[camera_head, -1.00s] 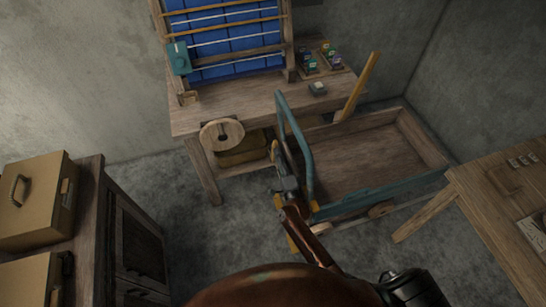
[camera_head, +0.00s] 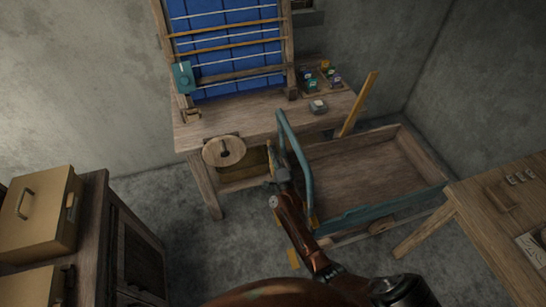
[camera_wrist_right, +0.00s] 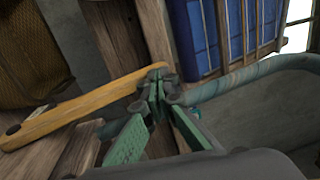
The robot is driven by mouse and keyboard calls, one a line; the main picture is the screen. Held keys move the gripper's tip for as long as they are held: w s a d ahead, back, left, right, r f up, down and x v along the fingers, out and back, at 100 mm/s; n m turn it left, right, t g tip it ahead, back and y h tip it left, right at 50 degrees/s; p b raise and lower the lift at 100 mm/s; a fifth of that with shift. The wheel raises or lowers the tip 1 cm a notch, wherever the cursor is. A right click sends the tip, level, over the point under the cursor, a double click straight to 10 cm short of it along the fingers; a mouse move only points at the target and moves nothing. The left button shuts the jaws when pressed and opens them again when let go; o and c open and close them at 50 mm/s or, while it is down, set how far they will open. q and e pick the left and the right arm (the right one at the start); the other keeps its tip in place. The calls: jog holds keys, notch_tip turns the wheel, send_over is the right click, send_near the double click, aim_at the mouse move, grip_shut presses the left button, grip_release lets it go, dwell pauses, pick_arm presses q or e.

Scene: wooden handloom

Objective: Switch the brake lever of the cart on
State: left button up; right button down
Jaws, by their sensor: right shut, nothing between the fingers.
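The cart (camera_head: 365,175) is a wooden box with teal edging and a bent teal handle (camera_head: 297,150) at its left end. A flat yellow-brown lever (camera_wrist_right: 80,108) with a dark pivot at its left end lies across the right wrist view. My right gripper (camera_head: 279,174) is shut and empty, left of the teal handle. In the wrist view its green fingers (camera_wrist_right: 157,80) have their tips at the lever's free end; whether they touch cannot be told. In the head view my arm and gripper largely hide the lever area. My left gripper is not in view.
The loom table (camera_head: 250,118) with its blue loom (camera_head: 228,60) and a round wooden disc (camera_head: 224,151) stands just beyond the gripper. A cabinet with cases (camera_head: 40,215) is at left, another table (camera_head: 500,215) at right. The floor between cabinet and cart is clear.

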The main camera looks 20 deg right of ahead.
jog(key=shift+w, duration=0.3)
jog(key=shift+d, duration=0.1)
jog(key=shift+w+r, duration=0.1)
jog(key=shift+r, duration=0.1)
jog(key=s+a+f, duration=0.1)
jog(key=s, duration=1.1)
jog(key=shift+a+f, duration=0.3)
jog(key=shift+f, duration=0.1)
jog(key=shift+s, duration=0.1)
